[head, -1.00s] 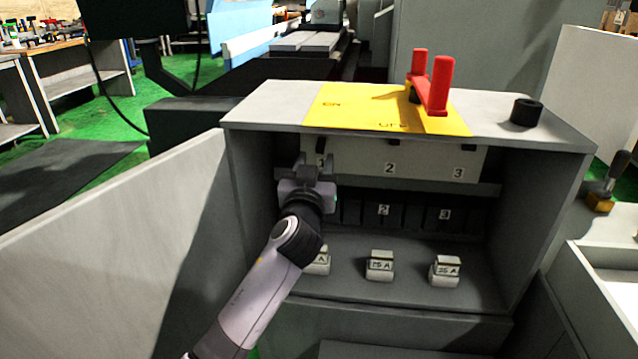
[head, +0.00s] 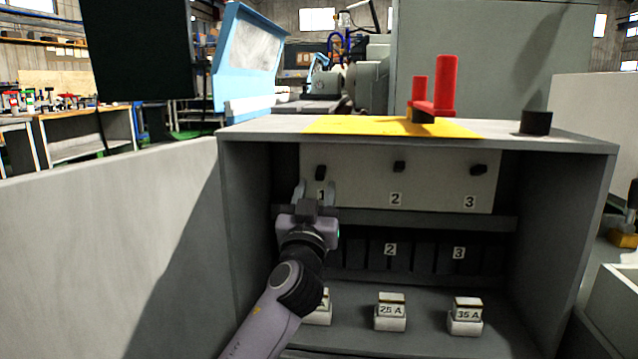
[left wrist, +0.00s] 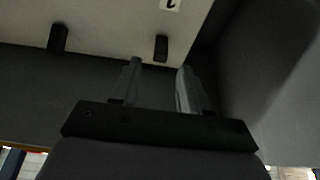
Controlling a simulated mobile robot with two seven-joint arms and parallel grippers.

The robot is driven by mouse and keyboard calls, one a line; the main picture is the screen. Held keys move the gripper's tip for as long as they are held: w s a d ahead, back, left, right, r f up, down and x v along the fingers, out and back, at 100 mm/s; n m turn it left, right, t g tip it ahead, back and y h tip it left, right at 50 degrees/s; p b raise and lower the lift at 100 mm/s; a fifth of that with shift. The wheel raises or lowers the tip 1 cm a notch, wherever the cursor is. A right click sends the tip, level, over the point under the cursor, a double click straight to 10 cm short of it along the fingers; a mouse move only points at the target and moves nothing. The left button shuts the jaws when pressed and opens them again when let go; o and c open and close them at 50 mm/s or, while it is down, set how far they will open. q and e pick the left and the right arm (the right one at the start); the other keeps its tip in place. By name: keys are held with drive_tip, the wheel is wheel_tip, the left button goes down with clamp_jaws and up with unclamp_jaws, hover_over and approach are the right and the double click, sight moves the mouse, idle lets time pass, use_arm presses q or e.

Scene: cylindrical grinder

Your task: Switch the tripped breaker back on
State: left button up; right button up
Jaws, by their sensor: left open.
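A white breaker panel (head: 435,185) sits inside the open grey cabinet. It carries three black toggles: toggle 1 (head: 320,172), toggle 2 (head: 399,166) and toggle 3 (head: 478,169), with number labels below them. Which one is tripped I cannot tell. My left gripper (head: 315,190) is open in front of the panel, around label 1 and just below toggle 1. In the left wrist view, a toggle (left wrist: 161,48) stands just beyond the gap of the open fingers (left wrist: 158,86), apparently untouched. Another toggle (left wrist: 58,38) is further left. My right gripper is not in view.
Fuse blocks, one marked 25 A (head: 391,311) and one 35 A (head: 466,315), stand on the cabinet floor. A red handle (head: 445,88) rises from the yellow plate (head: 360,126) on top. The cabinet's side walls and the grey door (head: 120,240) bound the space.

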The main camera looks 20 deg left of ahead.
sight(319, 177)
use_arm(q)
drive_tip(key=shift+x, duration=2.2)
clamp_jaws()
